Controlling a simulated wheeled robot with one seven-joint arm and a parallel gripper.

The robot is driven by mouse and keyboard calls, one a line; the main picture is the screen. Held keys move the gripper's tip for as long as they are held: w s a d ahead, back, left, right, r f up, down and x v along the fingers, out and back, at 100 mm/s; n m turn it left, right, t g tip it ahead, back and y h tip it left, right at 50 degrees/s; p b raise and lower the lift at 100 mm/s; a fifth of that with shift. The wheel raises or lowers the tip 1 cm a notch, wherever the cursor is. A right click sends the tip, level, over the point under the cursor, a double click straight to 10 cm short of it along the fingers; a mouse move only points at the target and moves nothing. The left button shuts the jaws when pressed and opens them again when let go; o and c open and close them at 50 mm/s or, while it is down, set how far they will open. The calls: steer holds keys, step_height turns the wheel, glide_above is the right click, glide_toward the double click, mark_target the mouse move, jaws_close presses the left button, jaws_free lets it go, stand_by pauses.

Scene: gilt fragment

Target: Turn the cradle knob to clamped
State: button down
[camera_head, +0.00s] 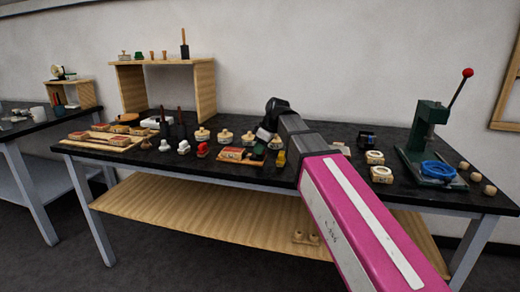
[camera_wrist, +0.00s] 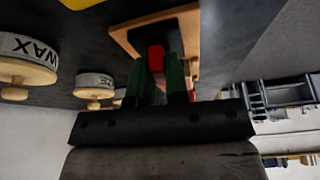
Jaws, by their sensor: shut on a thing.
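The cradle (camera_wrist: 180,17) is a light wooden board with a dark block on it, near the top middle of the wrist view. In the head view the cradle (camera_head: 229,155) lies on the black table, partly hidden by my gripper (camera_head: 261,149). A red knob (camera_wrist: 155,58) stands at the dark block. In the wrist view the two green fingers of my gripper (camera_wrist: 156,75) are on either side of the red knob, shut on it. The knob's markings do not show, so I cannot tell its setting.
Round jars stand close by, one labelled WAX (camera_wrist: 27,63), another (camera_wrist: 95,82) nearer the fingers. A yellow item (camera_head: 281,158) is just right of my gripper. A green press (camera_head: 430,140) stands at the right. Wooden trays (camera_head: 105,140) lie at the left.

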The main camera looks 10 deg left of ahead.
steer(key=shift+n, duration=0.6)
steer(key=c, duration=1.1)
jaws_free()
steer(key=v, duration=1)
steer(key=shift+w+d+r, duration=0.15)
steer(key=shift+w+r, duration=0.05)
steer(key=shift+r, duration=0.15)
steer(key=shift+s, duration=0.1)
